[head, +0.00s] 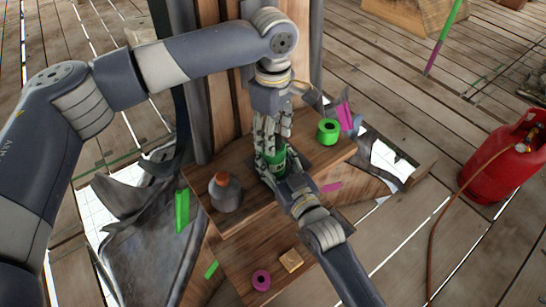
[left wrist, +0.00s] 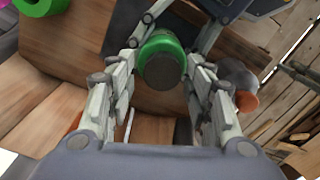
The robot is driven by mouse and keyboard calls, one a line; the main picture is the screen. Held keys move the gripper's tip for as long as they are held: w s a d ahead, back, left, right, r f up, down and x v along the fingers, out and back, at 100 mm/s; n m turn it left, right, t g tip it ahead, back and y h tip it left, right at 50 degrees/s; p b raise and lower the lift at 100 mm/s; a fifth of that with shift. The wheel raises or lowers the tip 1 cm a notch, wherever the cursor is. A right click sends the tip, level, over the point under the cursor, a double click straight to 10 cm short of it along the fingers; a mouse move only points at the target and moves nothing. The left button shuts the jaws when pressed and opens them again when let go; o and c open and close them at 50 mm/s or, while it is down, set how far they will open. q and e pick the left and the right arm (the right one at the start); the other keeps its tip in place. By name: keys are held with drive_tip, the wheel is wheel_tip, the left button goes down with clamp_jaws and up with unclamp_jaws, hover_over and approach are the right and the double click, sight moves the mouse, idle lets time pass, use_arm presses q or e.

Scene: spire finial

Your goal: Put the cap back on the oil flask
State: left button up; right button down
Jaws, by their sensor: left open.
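A green flask (head: 278,162) stands on the upper wooden board, partly hidden by both grippers. In the left wrist view, the flask (left wrist: 163,42) shows end-on, with a dark round top facing the camera; I cannot tell if that is a cap or the bare neck. My left gripper (head: 271,148) points down over it, open, with fingers on either side of the dark top (left wrist: 163,70). My right gripper (head: 287,180) reaches in low from the front, beside the flask; its fingertips are hidden, so its hold is unclear.
A grey jar with an orange top (head: 225,192) stands left of the flask. A green ring (head: 328,131) sits to the right. A magenta ring (head: 261,280) and a small wooden block (head: 291,260) lie on the lower board. A red gas cylinder (head: 500,165) stands at far right.

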use_arm(q)
drive_tip(key=shift+f, duration=0.1)
drive_tip(key=c, duration=1.1)
